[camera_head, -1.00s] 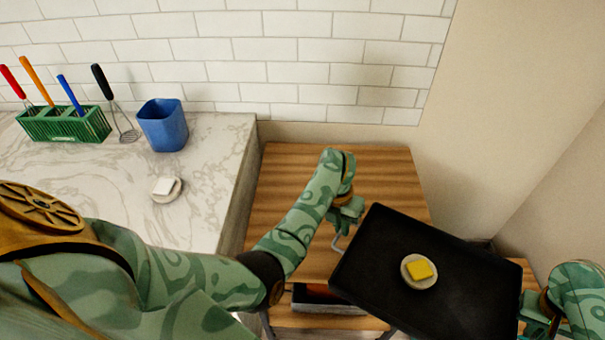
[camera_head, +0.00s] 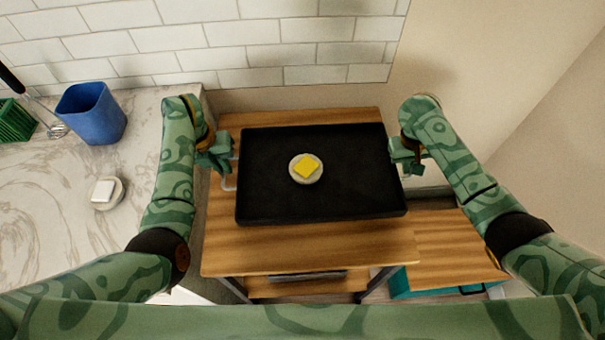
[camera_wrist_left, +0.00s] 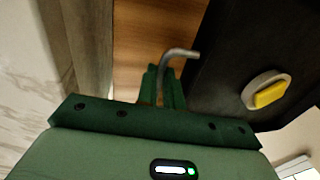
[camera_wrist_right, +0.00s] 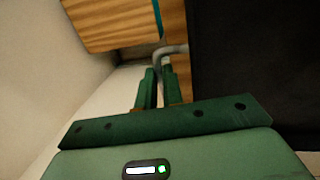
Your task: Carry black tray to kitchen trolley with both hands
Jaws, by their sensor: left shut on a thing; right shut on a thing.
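The black tray (camera_head: 320,198) is roughly level over the wooden top of the kitchen trolley (camera_head: 300,248). I cannot tell whether it touches the top. A small round dish (camera_head: 293,176) with a yellow block (camera_head: 307,168) sits on the tray, left of its middle. My left gripper (camera_head: 226,160) is shut on the tray's left metal handle, which shows in the left wrist view (camera_wrist_left: 176,56). My right gripper (camera_head: 408,165) is shut on the right handle, seen in the right wrist view (camera_wrist_right: 166,52).
A marble counter (camera_head: 60,215) with a blue cup (camera_head: 92,113), a white block on a dish (camera_head: 104,193) and a green rack (camera_head: 14,121) is at the left. A tiled wall is behind. A lower wooden surface (camera_head: 455,250) with a teal item (camera_head: 400,284) lies at the right.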

